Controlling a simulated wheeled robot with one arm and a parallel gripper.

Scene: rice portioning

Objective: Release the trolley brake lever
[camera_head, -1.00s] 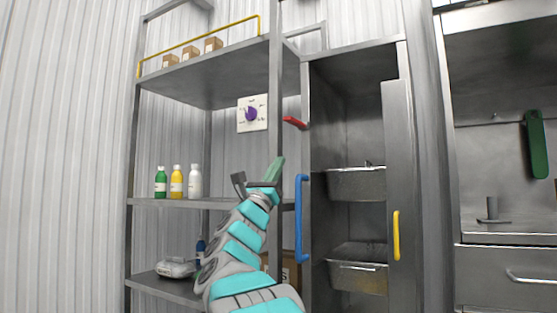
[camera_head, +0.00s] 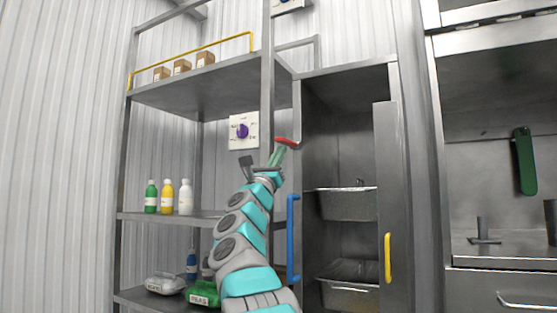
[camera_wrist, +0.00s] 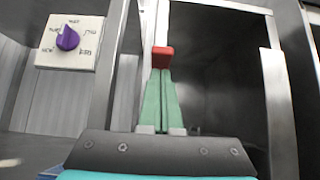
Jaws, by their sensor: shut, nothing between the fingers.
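The red lever (camera_head: 288,142) sticks out from the upper left post of the tall steel trolley (camera_head: 298,110). In the wrist view the lever's red end (camera_wrist: 162,57) shows just beyond my fingertips. My gripper (camera_head: 279,150) has green fingers, closed together and empty, pointing up at the lever. In the wrist view the closed fingers (camera_wrist: 161,72) reach to the lower edge of the red end. I cannot tell whether they touch it.
A blue handle (camera_head: 293,238) stands on the trolley's left side, below the lever. The door with a yellow handle (camera_head: 388,258) is open. Steel pans (camera_head: 347,204) sit inside. A purple dial (camera_head: 243,131) and shelves with bottles (camera_head: 168,197) are to the left.

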